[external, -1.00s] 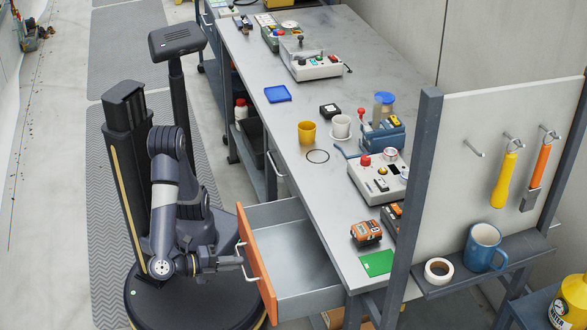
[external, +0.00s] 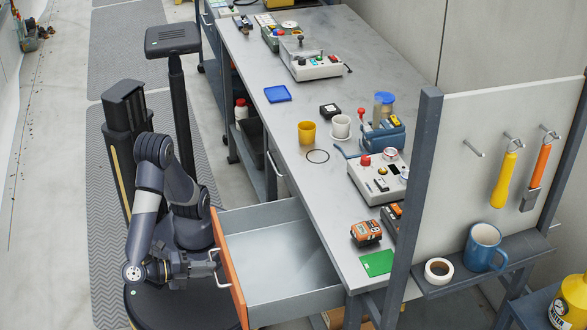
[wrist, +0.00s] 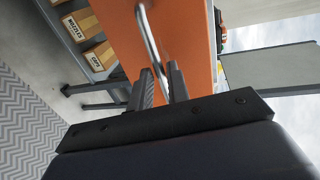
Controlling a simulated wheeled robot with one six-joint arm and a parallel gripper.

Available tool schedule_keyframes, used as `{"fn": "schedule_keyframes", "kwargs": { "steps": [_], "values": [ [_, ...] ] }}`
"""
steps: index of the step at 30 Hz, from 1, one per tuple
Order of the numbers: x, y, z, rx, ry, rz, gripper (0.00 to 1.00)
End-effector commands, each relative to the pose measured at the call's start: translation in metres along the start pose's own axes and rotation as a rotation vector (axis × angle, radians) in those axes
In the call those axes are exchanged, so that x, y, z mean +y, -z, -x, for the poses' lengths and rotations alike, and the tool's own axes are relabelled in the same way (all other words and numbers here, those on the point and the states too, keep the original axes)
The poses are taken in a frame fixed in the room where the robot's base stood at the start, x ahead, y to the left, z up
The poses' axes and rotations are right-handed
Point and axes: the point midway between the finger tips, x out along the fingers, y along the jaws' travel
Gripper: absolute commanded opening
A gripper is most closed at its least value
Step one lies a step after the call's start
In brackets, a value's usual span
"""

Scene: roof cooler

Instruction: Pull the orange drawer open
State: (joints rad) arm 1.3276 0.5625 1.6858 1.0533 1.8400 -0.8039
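The orange drawer front (external: 230,268) belongs to a grey metal drawer under the workbench, and it stands well out from the bench. Its inside (external: 280,262) looks empty. A pale bar handle (external: 216,270) is on the front; it also shows in the wrist view (wrist: 149,38). My gripper (external: 209,266) is at this handle, left of the orange front. In the wrist view the handle bar runs between the two fingers of my gripper (wrist: 161,82), which are closed around it. The orange front (wrist: 180,40) fills the upper middle there.
The grey workbench (external: 340,215) carries an orange device (external: 366,232), a green card (external: 377,263), a yellow cup (external: 307,132) and control boxes. A pegboard post (external: 415,190) stands at right. Cardboard boxes (wrist: 88,38) sit below the drawer. Floor left of my base is clear.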

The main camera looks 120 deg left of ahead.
Motion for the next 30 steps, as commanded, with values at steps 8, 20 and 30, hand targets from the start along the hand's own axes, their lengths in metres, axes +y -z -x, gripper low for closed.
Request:
{"fn": "schedule_keyframes", "kwargs": {
  "steps": [8, 20, 30],
  "values": [
    [0.0, 0.0, 0.0, 0.0, 0.0, 0.0, 0.32],
    [-0.002, 0.001, 0.035, 0.005, 0.0, 0.0, 0.32],
    [-0.004, 0.0, 0.096, 0.001, 0.001, -0.001, 0.32]
  ]
}}
